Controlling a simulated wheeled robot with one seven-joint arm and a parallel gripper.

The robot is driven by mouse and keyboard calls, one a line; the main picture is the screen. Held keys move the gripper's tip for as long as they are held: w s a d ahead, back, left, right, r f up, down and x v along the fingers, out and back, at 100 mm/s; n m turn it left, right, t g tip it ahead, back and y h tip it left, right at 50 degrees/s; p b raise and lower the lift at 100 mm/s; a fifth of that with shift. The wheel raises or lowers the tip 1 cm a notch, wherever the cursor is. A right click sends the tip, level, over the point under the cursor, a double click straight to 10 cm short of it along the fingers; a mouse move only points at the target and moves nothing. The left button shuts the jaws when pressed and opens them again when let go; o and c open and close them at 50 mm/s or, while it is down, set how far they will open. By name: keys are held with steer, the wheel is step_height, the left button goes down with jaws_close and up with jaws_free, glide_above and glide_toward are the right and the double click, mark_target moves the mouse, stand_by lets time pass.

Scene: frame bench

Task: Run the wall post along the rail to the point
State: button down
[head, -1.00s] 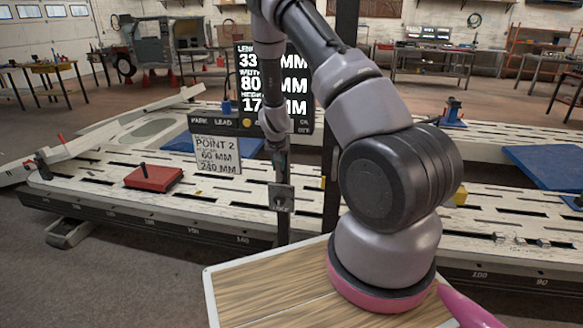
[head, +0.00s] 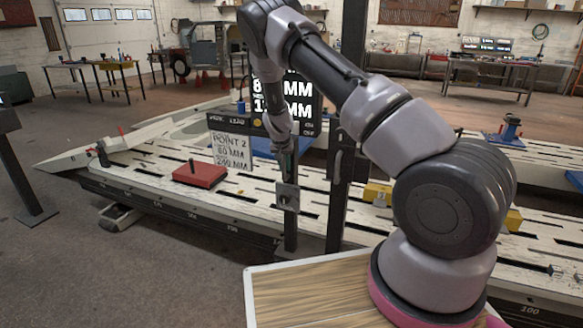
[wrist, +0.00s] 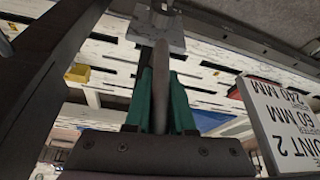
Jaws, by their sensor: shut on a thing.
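The wall post (head: 349,105) is a tall dark upright at the near edge of the pale slotted bench, whose dark side rail (head: 190,216) carries scale numbers. My gripper (head: 286,165) is left of the tall upright, above a small grey plate (head: 287,196) on a shorter dark upright (head: 291,236). In the wrist view, green fingers (wrist: 160,80) are shut around a grey bar (wrist: 163,62) that runs towards the plate (wrist: 157,32). A "POINT 2, 60 MM, 240 MM" card (head: 231,150) stands left of my gripper. The post's foot is hard to make out.
A red block (head: 199,174) with a dark knob lies on the bench to the left. A black readout screen (head: 297,108) is partly hidden behind my arm. A yellow block (head: 378,193) sits right of the post. Floor at the left front is clear.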

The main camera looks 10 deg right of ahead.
steer(key=shift+a, duration=0.1)
stand_by(0.4)
steer(key=c, duration=0.8)
jaws_free()
steer(key=shift+o, duration=0.2)
steer(key=v, duration=1)
steer(key=shift+r, duration=0.35)
steer(key=shift+s, duration=0.1)
